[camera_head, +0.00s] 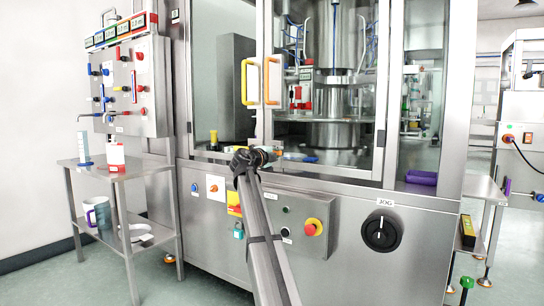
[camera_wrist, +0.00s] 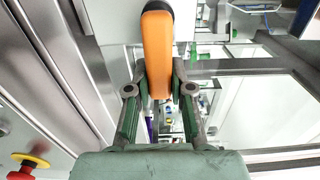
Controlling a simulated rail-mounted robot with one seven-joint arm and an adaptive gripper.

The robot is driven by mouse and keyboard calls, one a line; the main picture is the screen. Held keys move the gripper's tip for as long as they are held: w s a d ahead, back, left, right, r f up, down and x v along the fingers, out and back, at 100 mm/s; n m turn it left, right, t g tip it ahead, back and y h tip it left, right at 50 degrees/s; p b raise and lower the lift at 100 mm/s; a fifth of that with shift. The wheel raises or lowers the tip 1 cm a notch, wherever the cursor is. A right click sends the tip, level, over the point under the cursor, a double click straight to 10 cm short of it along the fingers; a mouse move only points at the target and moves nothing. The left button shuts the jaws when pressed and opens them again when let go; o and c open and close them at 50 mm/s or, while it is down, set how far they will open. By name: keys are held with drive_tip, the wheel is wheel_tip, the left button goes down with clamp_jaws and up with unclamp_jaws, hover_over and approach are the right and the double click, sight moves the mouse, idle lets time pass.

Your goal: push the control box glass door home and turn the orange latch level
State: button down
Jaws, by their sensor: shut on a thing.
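My gripper (camera_head: 270,154) is at the lower front edge of the steel cabinet's glass front, above the button panel. In the wrist view my gripper (camera_wrist: 160,90) has its two fingers on either side of the orange latch (camera_wrist: 157,50), shut on it. The latch looks long and rounded with a dark top end. A glass pane (camera_head: 345,115) in a steel frame stands just above and behind the gripper. I cannot tell which pane is the control box door, or whether it is fully closed.
A yellow handle (camera_head: 253,82) and an orange handle (camera_head: 273,81) stand upright above the gripper. A red emergency button (camera_head: 313,228) and a black JOG knob (camera_head: 382,232) sit below right. A steel side table (camera_head: 115,170) stands at left. Open floor lies in front.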

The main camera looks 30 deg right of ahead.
drive_tip(key=c, duration=1)
unclamp_jaws()
drive_tip(key=v, duration=1.2)
